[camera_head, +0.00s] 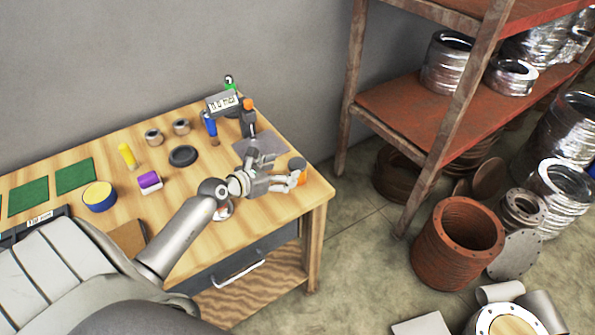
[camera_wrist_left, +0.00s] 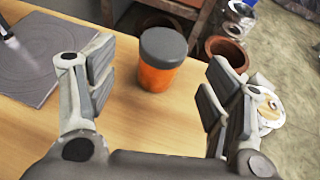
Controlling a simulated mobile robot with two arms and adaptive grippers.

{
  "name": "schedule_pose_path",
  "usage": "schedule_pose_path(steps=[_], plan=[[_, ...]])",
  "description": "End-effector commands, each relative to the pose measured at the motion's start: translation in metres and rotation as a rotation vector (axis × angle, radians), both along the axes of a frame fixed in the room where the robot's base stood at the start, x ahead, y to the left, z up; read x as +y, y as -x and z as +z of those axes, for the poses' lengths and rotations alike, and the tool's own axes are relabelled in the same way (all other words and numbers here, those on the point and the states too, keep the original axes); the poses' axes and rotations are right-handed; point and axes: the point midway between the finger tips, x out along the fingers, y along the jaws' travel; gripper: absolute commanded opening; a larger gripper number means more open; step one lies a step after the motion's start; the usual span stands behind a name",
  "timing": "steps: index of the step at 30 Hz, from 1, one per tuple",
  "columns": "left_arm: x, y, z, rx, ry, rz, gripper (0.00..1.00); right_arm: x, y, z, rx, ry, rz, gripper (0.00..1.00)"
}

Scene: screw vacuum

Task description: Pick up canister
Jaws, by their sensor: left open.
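The canister (camera_wrist_left: 158,68) is orange with a dark grey lid and stands upright on the wooden table. In the head view the canister (camera_head: 299,168) is near the table's right corner, partly hidden by my gripper. My left gripper (camera_head: 297,180) is open and close to it. In the left wrist view the left gripper's fingers (camera_wrist_left: 155,95) are spread wide, with the canister between and slightly beyond them. No finger appears to touch it. My right gripper is not in view.
A grey square plate (camera_wrist_left: 45,55) lies left of the canister. The wooden table (camera_head: 270,225) also holds a dark disc (camera_head: 183,156), a yellow bottle (camera_head: 127,155), a purple-and-white block (camera_head: 149,182) and a blue-yellow tin (camera_head: 99,196). A rusty shelf (camera_head: 410,105) stands at right.

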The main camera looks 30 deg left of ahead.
Motion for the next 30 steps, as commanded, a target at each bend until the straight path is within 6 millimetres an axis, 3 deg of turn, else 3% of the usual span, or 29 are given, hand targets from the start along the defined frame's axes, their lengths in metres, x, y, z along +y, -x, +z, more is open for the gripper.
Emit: schedule_pose_path(steps=[18, 28, 30], plan=[[-0.013, -0.056, -0.030, -0.002, 0.005, 0.002, 0.74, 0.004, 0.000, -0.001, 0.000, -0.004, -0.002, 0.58], [-0.015, -0.062, -0.033, -0.001, 0.003, 0.000, 0.74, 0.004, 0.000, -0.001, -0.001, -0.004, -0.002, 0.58], [-0.015, -0.062, -0.033, -0.001, 0.003, 0.000, 0.67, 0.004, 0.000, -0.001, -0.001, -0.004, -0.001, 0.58]])
